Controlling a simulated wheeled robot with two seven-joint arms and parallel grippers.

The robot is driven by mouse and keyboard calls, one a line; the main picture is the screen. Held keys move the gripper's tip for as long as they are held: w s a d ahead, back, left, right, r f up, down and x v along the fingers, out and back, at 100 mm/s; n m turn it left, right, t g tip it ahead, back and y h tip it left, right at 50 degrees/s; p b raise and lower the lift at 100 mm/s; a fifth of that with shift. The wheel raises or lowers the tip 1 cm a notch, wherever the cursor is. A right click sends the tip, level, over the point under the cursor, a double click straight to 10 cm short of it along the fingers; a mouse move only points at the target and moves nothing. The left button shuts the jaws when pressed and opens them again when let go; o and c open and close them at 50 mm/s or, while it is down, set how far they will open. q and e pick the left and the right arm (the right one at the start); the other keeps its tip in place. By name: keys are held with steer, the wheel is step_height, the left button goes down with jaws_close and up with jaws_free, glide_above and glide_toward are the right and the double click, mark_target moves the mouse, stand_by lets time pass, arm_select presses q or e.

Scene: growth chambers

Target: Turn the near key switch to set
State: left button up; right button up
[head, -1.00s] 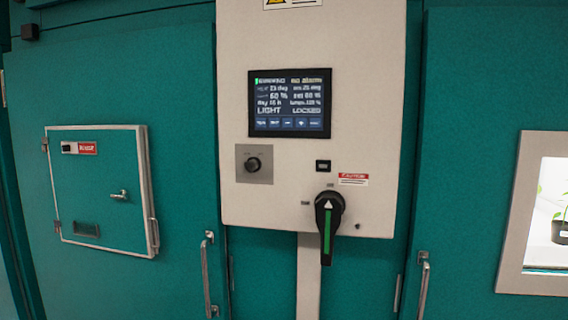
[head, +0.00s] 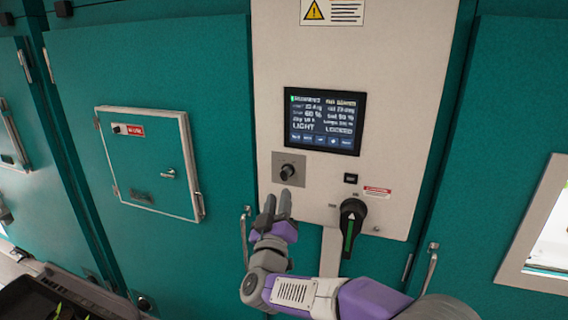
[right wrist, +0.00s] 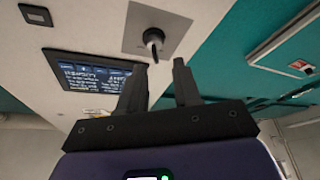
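The key switch (head: 288,172) is a small black knob on a grey square plate, on the white control panel below the screen's left side. It also shows in the right wrist view (right wrist: 153,38), just beyond my fingertips. My right gripper (head: 276,203) is just below the switch in the head view, its two dark fingers pointing up at it. The fingers are apart with nothing between them, and the right wrist view shows the gap (right wrist: 160,78). They do not appear to touch the knob. The plate's lettering is too small to read. My left gripper is out of view.
A screen (head: 325,121) reading LIGHT and LOCKED sits above. A black rotary handle with a green stripe (head: 350,228) is at the lower right of the panel. A small hatch (head: 150,160) and door handles flank the panel. A dark tray (head: 50,300) is at lower left.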

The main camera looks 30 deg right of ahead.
mark_target(283, 181)
steer(key=x, duration=0.2)
steer(key=p+x, duration=0.1)
steer(key=x, duration=0.2)
steer(key=p+x, duration=0.1)
steer(key=x, duration=0.1)
steer(key=shift+d+r, duration=0.3)
steer(key=shift+r, duration=0.15)
jaws_close()
